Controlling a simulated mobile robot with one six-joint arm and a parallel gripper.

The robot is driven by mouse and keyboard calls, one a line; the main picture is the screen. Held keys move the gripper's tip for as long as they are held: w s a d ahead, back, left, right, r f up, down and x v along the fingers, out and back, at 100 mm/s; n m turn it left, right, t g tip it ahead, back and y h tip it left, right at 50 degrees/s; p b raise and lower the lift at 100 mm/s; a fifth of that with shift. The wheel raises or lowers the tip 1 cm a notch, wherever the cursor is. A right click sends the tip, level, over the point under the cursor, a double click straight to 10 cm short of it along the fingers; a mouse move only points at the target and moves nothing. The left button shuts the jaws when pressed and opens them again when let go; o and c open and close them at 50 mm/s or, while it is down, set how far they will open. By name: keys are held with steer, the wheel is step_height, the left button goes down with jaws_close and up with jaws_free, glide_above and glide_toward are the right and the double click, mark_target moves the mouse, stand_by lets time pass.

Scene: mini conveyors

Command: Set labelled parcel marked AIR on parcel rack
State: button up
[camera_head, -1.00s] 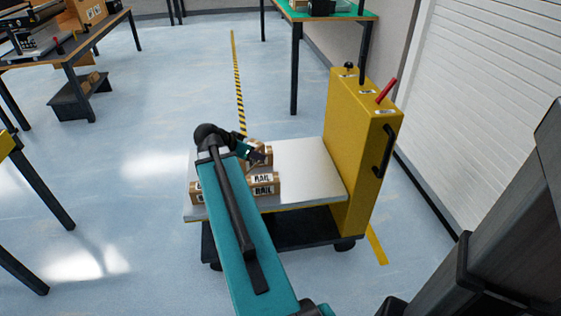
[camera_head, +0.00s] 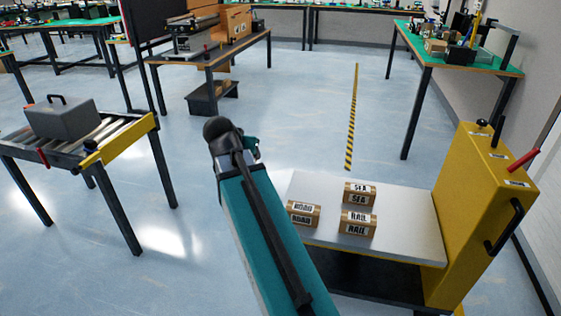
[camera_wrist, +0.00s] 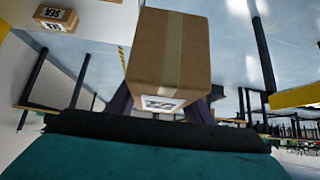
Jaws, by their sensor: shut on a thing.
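My gripper (camera_wrist: 160,112) is shut on a brown cardboard parcel (camera_wrist: 168,48) with a tape strip. Its white label shows at the near edge in the wrist view, partly cut off, and I cannot read it. In the head view the teal gripper (camera_head: 253,148) shows only in part behind my arm, left of the trolley bed, and the held parcel is hidden. No readable AIR label shows. I cannot tell which thing, if any in view, is the parcel rack.
A yellow-ended trolley (camera_head: 410,215) carries parcels marked ROAD (camera_head: 303,214), SEA (camera_head: 359,194) and RAIL (camera_head: 357,224). A roller conveyor (camera_head: 85,140) with a grey case (camera_head: 62,118) stands left. A bench (camera_head: 215,50) and a green-topped table (camera_head: 455,50) stand behind. Floor between is clear.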

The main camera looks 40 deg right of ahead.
steer(key=w+a+r+n+y, duration=0.1)
steer(key=a+r+n, duration=0.1)
steer(key=a, duration=0.5)
steer(key=w+a+r+n+t+y, duration=0.1)
steer(key=a+r, duration=0.3)
steer(key=a, duration=0.4)
steer(key=w+a+r+n+t+y, duration=0.1)
steer(key=w+a+r+n+y, duration=0.1)
steer(key=a, duration=0.5)
steer(key=shift+w+a+r+n, duration=0.15)
steer(key=shift+a+r+n, duration=0.15)
steer(key=shift+r+n, duration=0.15)
